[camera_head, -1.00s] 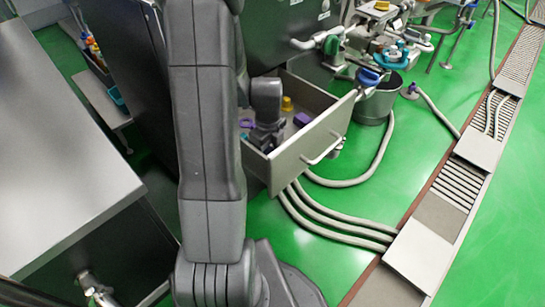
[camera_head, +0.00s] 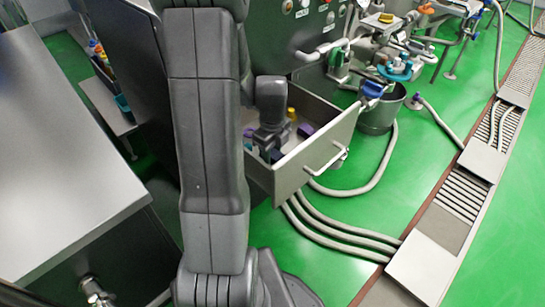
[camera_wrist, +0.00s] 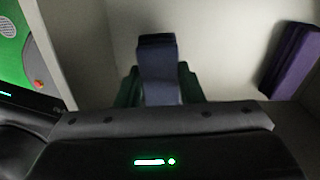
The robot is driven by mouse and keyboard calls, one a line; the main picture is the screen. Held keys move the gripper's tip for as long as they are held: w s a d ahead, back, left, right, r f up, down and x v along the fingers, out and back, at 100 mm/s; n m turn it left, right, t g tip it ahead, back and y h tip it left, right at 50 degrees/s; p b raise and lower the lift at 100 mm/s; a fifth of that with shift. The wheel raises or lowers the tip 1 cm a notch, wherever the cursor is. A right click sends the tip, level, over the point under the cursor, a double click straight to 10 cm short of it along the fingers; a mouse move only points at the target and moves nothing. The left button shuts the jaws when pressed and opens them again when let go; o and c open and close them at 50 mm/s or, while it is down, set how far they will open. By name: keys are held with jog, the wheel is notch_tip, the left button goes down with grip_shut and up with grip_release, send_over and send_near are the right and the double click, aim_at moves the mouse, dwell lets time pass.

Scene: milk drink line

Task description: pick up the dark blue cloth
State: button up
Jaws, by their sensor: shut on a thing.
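The dark blue cloth (camera_wrist: 160,72) is a folded, narrow upright piece in the middle of the wrist view, just in front of my gripper. My gripper (camera_head: 270,140) reaches down into an open drawer (camera_head: 318,150) in the head view and is shut on the cloth. A bit of dark blue (camera_head: 277,156) shows beside the gripper there. The fingertips are not clearly visible in either view. A dark green thing (camera_wrist: 189,84) shows behind and to both sides of the cloth; I cannot tell whether it touches it.
A purple folded thing (camera_wrist: 291,60) lies by the right drawer wall in the wrist view. A metal bucket (camera_head: 382,112) and hoses are right of the drawer. A grey table (camera_head: 65,150) is at left.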

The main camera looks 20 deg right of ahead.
aim_at(272, 152)
notch_tip(272, 152, up, 14)
jog(key=p, duration=0.3)
jog(key=shift+r, duration=0.2)
